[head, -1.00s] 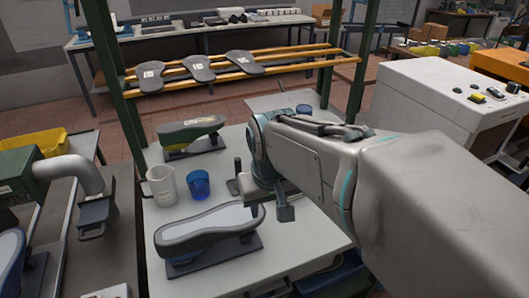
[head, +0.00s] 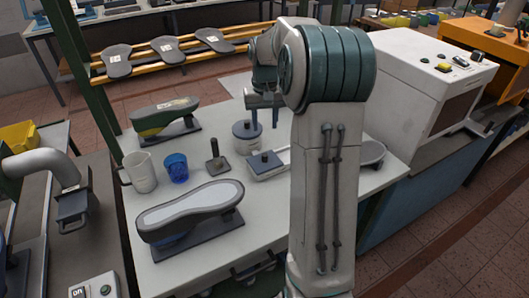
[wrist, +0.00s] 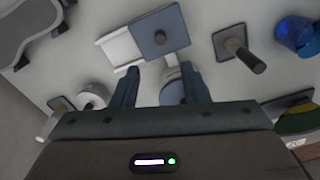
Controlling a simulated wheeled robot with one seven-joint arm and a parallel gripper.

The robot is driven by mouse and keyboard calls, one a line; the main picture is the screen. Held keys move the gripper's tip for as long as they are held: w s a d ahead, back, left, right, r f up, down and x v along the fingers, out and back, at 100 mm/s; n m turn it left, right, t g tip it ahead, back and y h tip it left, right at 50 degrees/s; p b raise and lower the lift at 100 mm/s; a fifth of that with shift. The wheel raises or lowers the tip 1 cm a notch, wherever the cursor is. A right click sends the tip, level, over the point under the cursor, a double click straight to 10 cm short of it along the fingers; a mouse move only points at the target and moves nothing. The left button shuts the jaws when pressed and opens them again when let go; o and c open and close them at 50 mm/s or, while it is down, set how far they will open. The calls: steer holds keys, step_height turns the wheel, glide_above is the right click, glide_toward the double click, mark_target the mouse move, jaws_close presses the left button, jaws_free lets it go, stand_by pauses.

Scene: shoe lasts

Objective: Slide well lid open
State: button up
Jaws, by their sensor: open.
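The well's square blue-grey lid (head: 266,162) with a dark round knob sits over one end of a pale rectangular base (head: 284,151) on the white bench. In the wrist view the lid (wrist: 172,22) covers the right part, and the pale base (wrist: 117,46) shows bare at left. My gripper (head: 264,109) is open and empty, pointing down above the bench behind the lid. In the wrist view its fingertips (wrist: 160,70) are apart, just below the lid in the picture, with a round pot partly hidden between them. They do not hold the knob.
A round lidded pot (head: 247,138) stands close behind the well. A dark upright-handled tool (head: 214,164), blue cup (head: 176,168), white jug (head: 140,172) and large shoe form (head: 190,207) stand to the left. A shallow dish (head: 372,152) is at right. My arm hides part of the bench.

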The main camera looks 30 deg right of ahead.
mark_target(265, 154)
step_height(265, 154, down, 13)
steer(key=shift+r+p, duration=0.2)
steer(key=shift+p, duration=0.35)
